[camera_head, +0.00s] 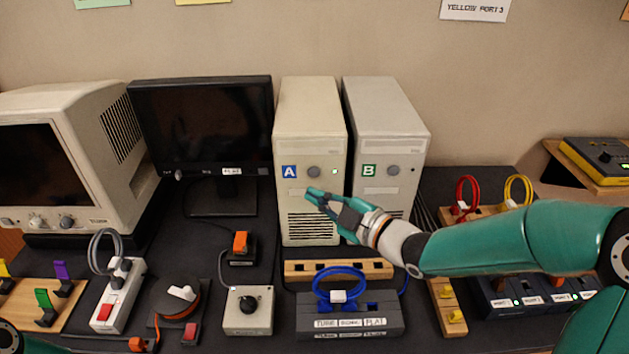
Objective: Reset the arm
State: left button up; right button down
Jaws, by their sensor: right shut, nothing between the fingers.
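My right arm (510,238) reaches in from the right, teal with a white and black wrist. My right gripper (320,198) is shut and empty, with its fingertips in front of the computer tower marked A (309,130). I cannot tell whether the fingertips touch the tower. The tower marked B (386,125) stands just behind the wrist, partly hidden by it. My left gripper is not in view; only small parts of my left arm may show at the bottom left corner.
A flat monitor (203,122) and a CRT monitor (75,150) stand at the left. A box with a blue cable loop (345,318) sits below the gripper. A power strip (118,295), a grey knob box (248,312) and red and yellow cable loops (518,184) are around.

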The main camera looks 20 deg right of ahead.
jog(key=shift+s+a+b, duration=0.2)
jog(key=shift+s+b, duration=0.1)
jog(key=shift+s, duration=0.55)
